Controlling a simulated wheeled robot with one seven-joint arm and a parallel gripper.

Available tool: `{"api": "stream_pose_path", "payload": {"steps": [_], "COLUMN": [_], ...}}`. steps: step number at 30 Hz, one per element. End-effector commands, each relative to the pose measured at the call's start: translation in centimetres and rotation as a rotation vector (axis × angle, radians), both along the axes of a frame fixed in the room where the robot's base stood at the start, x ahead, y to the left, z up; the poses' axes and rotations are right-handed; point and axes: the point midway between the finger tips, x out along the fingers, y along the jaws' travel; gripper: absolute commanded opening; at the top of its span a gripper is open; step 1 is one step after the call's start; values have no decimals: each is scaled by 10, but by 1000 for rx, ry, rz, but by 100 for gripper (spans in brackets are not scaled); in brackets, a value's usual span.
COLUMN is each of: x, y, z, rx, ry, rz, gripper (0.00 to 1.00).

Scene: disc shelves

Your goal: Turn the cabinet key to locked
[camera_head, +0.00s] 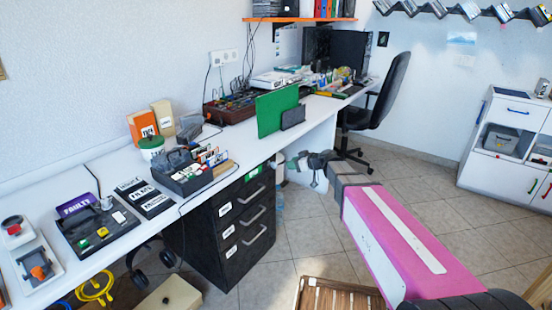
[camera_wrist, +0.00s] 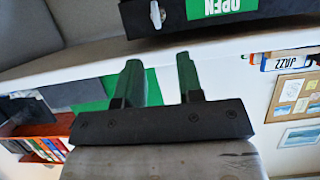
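The black drawer cabinet (camera_head: 235,230) stands under the white desk. A green label (camera_head: 253,169) is at its top right. In the wrist view the label (camera_wrist: 222,7) reads OPEN, on the dark cabinet front (camera_wrist: 185,17). A small silver key (camera_wrist: 157,14) sticks out left of the label. My gripper (camera_head: 302,163) is in front of the cabinet's upper right, below the desk edge. In the wrist view my gripper (camera_wrist: 158,68) has its two fingers apart with nothing between them. The key lies ahead of the fingertips and looks apart from them.
The white desk (camera_head: 330,108) runs above the cabinet, with a green panel (camera_head: 277,110) and a dark organizer (camera_head: 190,172) on it. A black chair (camera_head: 385,95) stands behind my arm. A slatted wooden crate (camera_head: 338,294) is on the floor. Tiled floor (camera_head: 300,235) is clear before the cabinet.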

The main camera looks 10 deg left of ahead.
Motion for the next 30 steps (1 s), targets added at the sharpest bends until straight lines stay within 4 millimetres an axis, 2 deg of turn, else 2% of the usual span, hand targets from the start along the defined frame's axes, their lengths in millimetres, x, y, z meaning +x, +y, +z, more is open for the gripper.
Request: {"api": "stream_pose_path", "payload": {"steps": [3, 8, 21, 30], "x": [4, 11, 36, 40], "y": [9, 23, 84, 98], "z": [3, -4, -32, -38], "rx": [11, 11, 11, 11], "ry": [-23, -23, -21, -21], "rz": [7, 7, 7, 7], "gripper": [34, 34, 34, 34]}}
